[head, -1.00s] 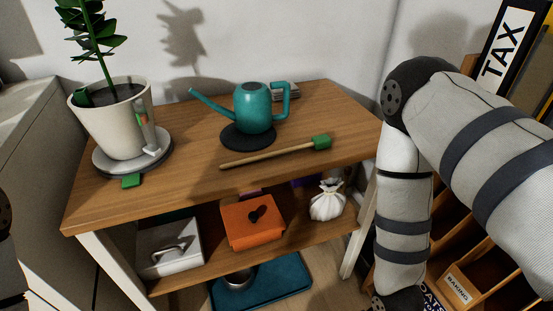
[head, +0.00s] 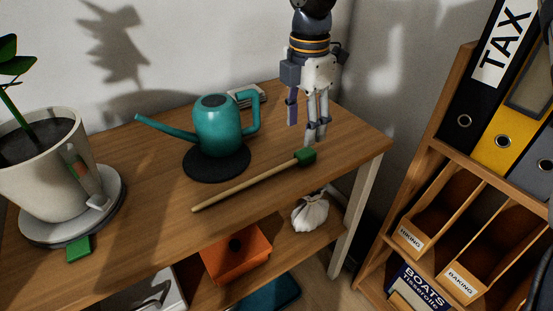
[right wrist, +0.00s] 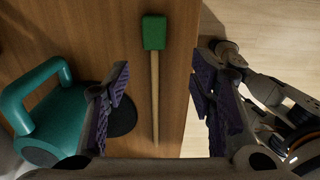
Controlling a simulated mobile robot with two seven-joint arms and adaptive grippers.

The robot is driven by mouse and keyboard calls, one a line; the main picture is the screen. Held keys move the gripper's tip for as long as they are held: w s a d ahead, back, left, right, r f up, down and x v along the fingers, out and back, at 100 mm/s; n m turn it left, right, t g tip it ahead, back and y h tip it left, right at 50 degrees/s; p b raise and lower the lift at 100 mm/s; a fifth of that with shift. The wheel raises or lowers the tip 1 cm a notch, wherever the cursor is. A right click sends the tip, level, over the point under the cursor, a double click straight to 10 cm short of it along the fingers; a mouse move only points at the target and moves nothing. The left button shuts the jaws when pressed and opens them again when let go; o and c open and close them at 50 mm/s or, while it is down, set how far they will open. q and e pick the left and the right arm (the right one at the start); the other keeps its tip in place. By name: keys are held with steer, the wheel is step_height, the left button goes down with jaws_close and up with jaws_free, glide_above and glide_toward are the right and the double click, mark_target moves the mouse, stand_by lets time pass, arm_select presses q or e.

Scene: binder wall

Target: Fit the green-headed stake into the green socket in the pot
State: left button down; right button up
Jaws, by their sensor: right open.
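The stake (head: 250,184) is a pale wooden rod with a green block head (head: 306,156). It lies on the wooden table in front of the watering can, head towards the right end. It also shows in the right wrist view (right wrist: 155,92), lying lengthwise between my fingers' outlines. My right gripper (head: 304,122) is open and empty, pointing down above the table's right end, just behind the green head. The cream pot (head: 45,180) with a plant stands at the left, partly cut off; I cannot make out its green socket. My left gripper is out of view.
A teal watering can (head: 218,128) stands on a dark round mat behind the stake. A green tab (head: 78,248) sticks out by the pot's saucer (head: 108,203). A shelf with binders (head: 500,140) stands at the right. The table's front edge runs close to the stake.

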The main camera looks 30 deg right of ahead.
mark_target(298, 155)
steer(key=f, duration=0.8)
steer(key=shift+w+f+b, duration=0.25)
steer(key=shift+w+b, duration=0.05)
steer(key=shift+w, duration=0.1)
steer(key=shift+a+r, duration=0.1)
steer(key=c, duration=1)
